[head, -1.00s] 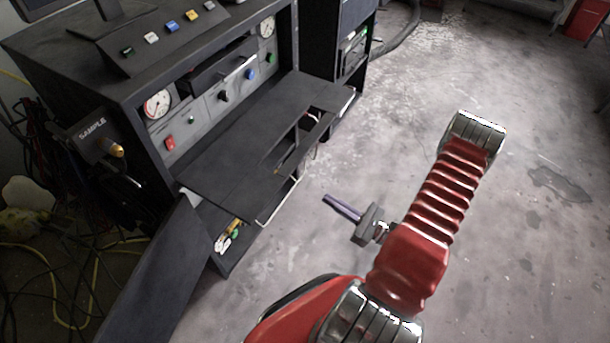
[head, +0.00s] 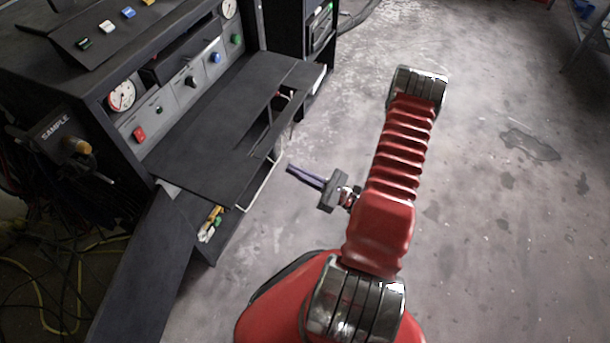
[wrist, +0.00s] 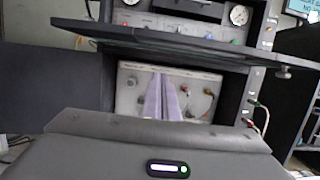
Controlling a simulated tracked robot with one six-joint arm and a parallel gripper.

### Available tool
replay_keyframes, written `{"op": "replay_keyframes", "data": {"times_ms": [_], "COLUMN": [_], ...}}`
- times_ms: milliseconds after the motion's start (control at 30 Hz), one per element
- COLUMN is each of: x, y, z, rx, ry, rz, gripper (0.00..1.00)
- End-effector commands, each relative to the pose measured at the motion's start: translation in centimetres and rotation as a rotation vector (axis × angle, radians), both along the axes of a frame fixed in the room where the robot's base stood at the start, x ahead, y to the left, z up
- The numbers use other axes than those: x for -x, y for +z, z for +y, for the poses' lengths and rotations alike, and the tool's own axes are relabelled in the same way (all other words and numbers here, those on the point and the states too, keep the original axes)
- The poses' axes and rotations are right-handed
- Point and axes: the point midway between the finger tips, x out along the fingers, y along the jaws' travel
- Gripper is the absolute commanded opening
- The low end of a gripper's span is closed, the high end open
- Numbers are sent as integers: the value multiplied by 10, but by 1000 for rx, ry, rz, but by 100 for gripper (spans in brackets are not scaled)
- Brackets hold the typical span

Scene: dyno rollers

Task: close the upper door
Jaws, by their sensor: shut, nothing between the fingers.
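The upper door (head: 205,135) is a dark flat panel folded down to about level from the front of the black cabinet. A pale bar runs along its outer edge. In the wrist view the upper door (wrist: 170,42) is seen nearly edge-on, across the upper part of the picture. My gripper (head: 290,169) is shut and empty, with slim purple fingers. It is out over the floor, to the right of the door's outer edge and apart from it. In the wrist view my gripper (wrist: 161,76) points toward the cabinet, its tips appearing below the door's edge.
A lower door (head: 150,265) stands open at the cabinet's lower left. Behind it the lower compartment shows a pale panel with fittings (wrist: 130,90). Gauges and coloured buttons (head: 139,133) line the cabinet front. Cables lie at left.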

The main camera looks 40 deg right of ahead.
Motion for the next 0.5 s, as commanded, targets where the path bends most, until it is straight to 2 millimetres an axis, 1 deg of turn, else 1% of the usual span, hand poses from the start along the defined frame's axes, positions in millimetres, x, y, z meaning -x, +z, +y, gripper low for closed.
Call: {"op": "replay_keyframes", "data": {"times_ms": [467, 500], "x": [-45, -44], "y": [13, 18], "z": [25, 23], "rx": [2, 2], "ry": [4, -1], "rz": [-1, -2], "gripper": [0, 0]}}
